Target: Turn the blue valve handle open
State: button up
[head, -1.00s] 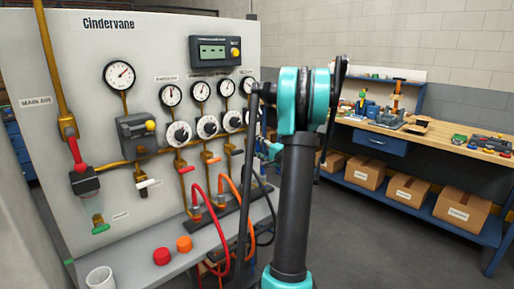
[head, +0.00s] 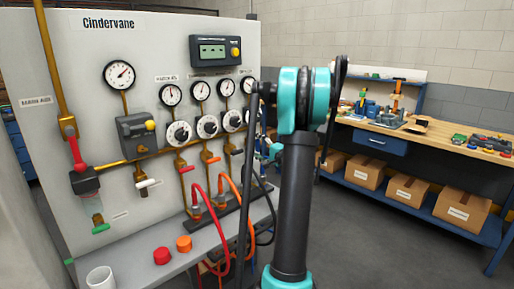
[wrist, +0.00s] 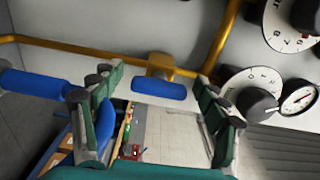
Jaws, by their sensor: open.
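In the wrist view a short blue valve handle (wrist: 158,89) lies level, on a brass fitting (wrist: 160,68) on the pale panel. A longer blue bar (wrist: 35,84) sticks in from the left edge; I cannot tell what it belongs to. My gripper (wrist: 157,83) is open, with dark green fingers to the left and right of the short handle. The handle appears between the fingertips and I see no contact. In the head view my arm (head: 293,200) stands in front of the panel's right end, and neither the gripper nor a blue handle can be made out.
Brass pipe (wrist: 60,45) runs along the panel. A knob with a dial plate (wrist: 255,102) and a small gauge (wrist: 298,99) sit right of the fingers.

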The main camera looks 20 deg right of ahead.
jog(key=v, duration=1.2)
jog(key=s+a+f+n+g, duration=0.3)
jog(key=a+f+g, duration=0.15)
jog(key=a, duration=0.65)
jog(key=s+a+f+n+g, duration=0.3)
jog(key=s+a+f, duration=0.15)
jog(key=a, duration=0.55)
jog(key=s+a+f+n+g+h, duration=0.2)
jog(key=s+f+n+h, duration=0.1)
jog(key=s, duration=0.6)
jog(key=s+a+f+n+g+h, duration=0.2)
jog(key=s+f+n+g+h, duration=0.1)
jog(key=s+f, duration=0.4)
jog(key=s+n, duration=0.1)
jog(key=s, duration=0.2)
jog(key=shift+f+n, duration=0.4)
